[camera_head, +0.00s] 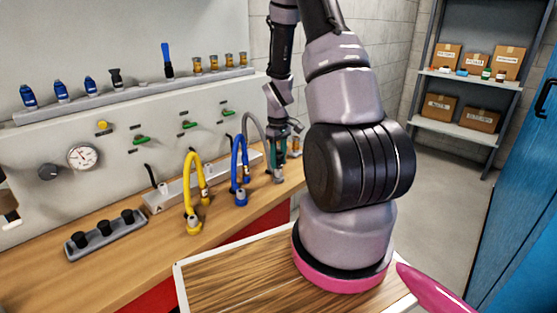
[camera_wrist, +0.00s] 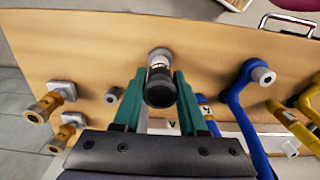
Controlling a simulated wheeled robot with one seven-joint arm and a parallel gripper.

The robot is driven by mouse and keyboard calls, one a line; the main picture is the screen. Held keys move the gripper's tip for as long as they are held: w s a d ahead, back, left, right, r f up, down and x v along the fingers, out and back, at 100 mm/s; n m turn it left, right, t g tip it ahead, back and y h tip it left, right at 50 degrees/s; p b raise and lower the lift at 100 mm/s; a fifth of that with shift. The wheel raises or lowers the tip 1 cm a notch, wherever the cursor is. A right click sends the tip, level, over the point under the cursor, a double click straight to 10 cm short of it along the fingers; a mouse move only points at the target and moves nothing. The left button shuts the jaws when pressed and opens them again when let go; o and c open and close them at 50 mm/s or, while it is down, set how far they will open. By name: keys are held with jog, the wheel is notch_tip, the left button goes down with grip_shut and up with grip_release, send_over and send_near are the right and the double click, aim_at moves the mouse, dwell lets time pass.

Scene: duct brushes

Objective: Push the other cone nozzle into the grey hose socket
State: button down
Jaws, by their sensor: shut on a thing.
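My gripper (camera_head: 279,160) points down over the right end of the bench, at the end of the grey hose (camera_head: 249,122). In the wrist view, the green fingers of my gripper (camera_wrist: 160,76) are shut on a dark cone nozzle (camera_wrist: 160,93). The grey hose socket (camera_wrist: 160,54) shows as a pale ring directly beyond the nozzle and in line with it. The nozzle's far end overlaps the ring, and I cannot tell how deep it sits. Another black cone nozzle (camera_head: 116,78) stands on the wall ledge.
The blue hose (camera_head: 239,160) and yellow hose (camera_head: 188,175) arch up left of my gripper. Brass pieces (camera_wrist: 44,106) on grey blocks stand at the left of the wrist view. A grey holder with black knobs (camera_head: 105,236) lies at the bench's left.

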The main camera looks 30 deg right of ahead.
jog(key=shift+f, duration=0.45)
jog(key=shift+c, duration=1.9)
grip_release()
notch_tip(320, 180, up, 11)
jog(key=shift+f, duration=0.1)
jog(key=s+a+r+m+t, duration=0.2)
jog(key=s+a+r, duration=0.2)
jog(key=r, duration=0.5)
jog(key=s+a+r+m+t+y, duration=0.1)
jog(key=s+a+r+m+t, duration=0.1)
jog(key=s+a+r, duration=0.3)
jog(key=s+a+r+m+t+y, duration=0.1)
jog(key=s+a+r+m+t, duration=0.2)
jog(key=s+r, duration=0.7)
notch_tip(320, 180, up, 4)
jog(key=shift+s+a+f+m, duration=0.1)
jog(key=shift+s+a+m, duration=0.25)
jog(key=shift+a+m, duration=0.3)
